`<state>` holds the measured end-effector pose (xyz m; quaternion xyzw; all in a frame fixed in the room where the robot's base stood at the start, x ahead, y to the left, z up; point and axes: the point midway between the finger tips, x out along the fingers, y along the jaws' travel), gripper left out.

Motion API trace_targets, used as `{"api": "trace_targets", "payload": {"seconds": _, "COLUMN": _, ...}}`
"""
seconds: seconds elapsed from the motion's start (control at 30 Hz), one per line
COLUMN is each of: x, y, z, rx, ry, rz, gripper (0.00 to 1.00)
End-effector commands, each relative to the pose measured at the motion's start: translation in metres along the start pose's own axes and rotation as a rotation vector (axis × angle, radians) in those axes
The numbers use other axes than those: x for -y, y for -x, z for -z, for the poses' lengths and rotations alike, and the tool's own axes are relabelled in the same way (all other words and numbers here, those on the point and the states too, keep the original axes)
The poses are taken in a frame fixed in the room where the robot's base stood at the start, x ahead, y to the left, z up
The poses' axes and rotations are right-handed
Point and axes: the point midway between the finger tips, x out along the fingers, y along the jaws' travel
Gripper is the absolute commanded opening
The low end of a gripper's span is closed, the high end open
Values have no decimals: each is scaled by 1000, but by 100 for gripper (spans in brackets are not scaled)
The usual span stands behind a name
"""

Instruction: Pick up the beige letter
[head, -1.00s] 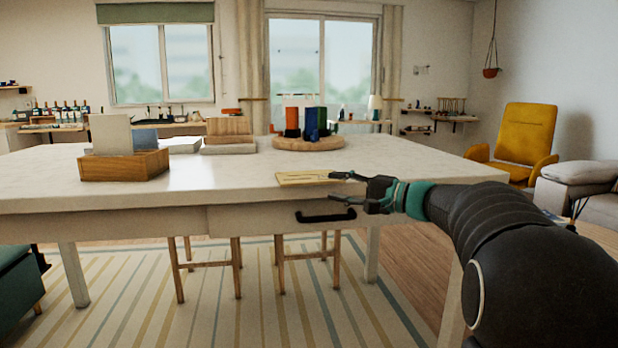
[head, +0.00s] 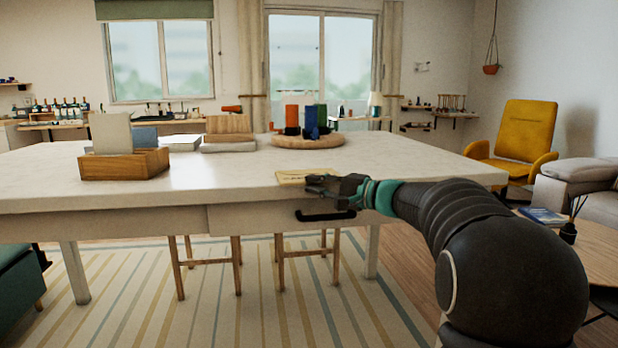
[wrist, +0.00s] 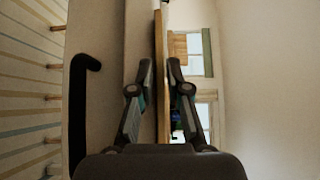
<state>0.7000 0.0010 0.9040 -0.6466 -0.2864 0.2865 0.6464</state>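The beige letter (head: 300,176) lies flat at the front edge of the white table (head: 240,190) in the head view, its right part hidden by my gripper. My gripper (head: 318,185) is at the letter's right front, just at the table edge. In the wrist view, turned sideways, the letter shows edge-on as a thin tan strip (wrist: 161,80). The open fingers of my gripper (wrist: 159,64) stand one on each side of it, with small gaps visible. I cannot tell whether either finger touches it.
A black drawer handle (head: 325,215) sits on the table front, just below my gripper. A wooden box (head: 124,166) stands at the table's left. A round wooden tray (head: 308,142) with cups is farther back.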

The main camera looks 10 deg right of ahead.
Motion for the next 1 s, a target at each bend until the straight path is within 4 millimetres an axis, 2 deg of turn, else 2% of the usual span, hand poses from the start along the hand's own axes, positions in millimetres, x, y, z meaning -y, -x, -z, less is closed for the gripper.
{"api": "trace_targets", "payload": {"seconds": 0.53, "x": 5, "y": 0, "z": 0, "rx": 0, "ry": 1, "rz": 1, "gripper": 0}}
{"api": "trace_targets", "payload": {"seconds": 0.67, "x": 18, "y": 0, "z": 0, "rx": 0, "ry": 3, "rz": 2, "gripper": 0}}
{"api": "trace_targets", "payload": {"seconds": 0.8, "x": 44, "y": 0, "z": 0, "rx": 0, "ry": 6, "rz": 2, "gripper": 0}}
{"api": "trace_targets", "payload": {"seconds": 1.0, "x": 69, "y": 47, "z": -8, "rx": -5, "ry": 4, "rz": 2, "gripper": 0}}
